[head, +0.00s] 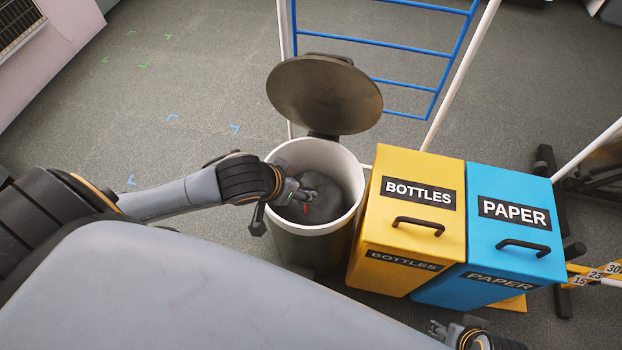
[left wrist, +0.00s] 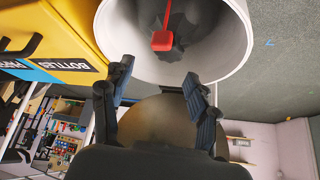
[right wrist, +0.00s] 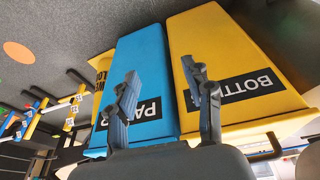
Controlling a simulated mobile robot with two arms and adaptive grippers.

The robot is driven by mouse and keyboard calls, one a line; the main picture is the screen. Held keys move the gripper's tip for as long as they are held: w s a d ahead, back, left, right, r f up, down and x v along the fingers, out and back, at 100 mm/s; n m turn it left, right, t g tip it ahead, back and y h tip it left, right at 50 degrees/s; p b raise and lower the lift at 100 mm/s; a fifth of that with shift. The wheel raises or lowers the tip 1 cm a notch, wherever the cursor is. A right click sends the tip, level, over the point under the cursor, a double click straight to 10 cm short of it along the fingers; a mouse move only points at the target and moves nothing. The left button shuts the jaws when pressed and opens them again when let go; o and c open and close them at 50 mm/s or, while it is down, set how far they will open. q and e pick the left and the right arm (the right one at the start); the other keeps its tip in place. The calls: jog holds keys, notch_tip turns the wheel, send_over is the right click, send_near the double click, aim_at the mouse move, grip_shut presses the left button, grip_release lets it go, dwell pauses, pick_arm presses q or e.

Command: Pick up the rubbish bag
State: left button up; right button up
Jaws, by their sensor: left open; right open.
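The dark grey rubbish bag (head: 330,208) lies inside the round white-rimmed bin (head: 355,178), with a small red tie on top. In the left wrist view the red tie (left wrist: 163,40) hangs in front of the grey bag (left wrist: 205,42). My right gripper (right wrist: 160,74) is open and empty, facing the paper and bottles bins; only part shows at the head view's bottom edge.
The bin's round lid (head: 325,95) stands open behind it. A yellow bottles bin (head: 385,225) and a blue paper bin (head: 490,245) stand close on the right. A blue ladder-like frame (head: 410,50) is behind. Floor at the left back is clear.

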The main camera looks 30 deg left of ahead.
pick_arm(q)
jog(key=w+a, duration=0.1)
jog(key=a, duration=0.1)
jog(key=b, duration=0.2)
send_near(310, 181)
jog(key=x, duration=0.3)
jog(key=shift+b+x, duration=0.4)
jog(key=shift+x, duration=0.75)
pick_arm(e)
jog(key=v, duration=0.4)
pick_arm(q)
jog(key=shift+b+x, duration=0.3)
jog(key=shift+x, duration=0.5)
jog(key=shift+w+f+b, duration=0.15)
jog(key=shift+f+b, duration=0.3)
jog(key=shift+f, duration=0.3)
jog(key=b+x, duration=0.1)
jog(key=x, duration=0.2)
jog(key=shift+w, duration=0.1)
grip_shut()
jog(key=shift+w+r, duration=0.15)
jog(key=shift+r, duration=0.05)
pick_arm(e)
jog(key=w+a+r+t+y, duration=0.1)
jog(key=w+a+r+t, duration=0.1)
jog(key=w+t, duration=0.3)
jog(key=w, duration=0.3)
jog(key=shift+w+a, duration=0.2)
jog(key=shift+a, duration=0.1)
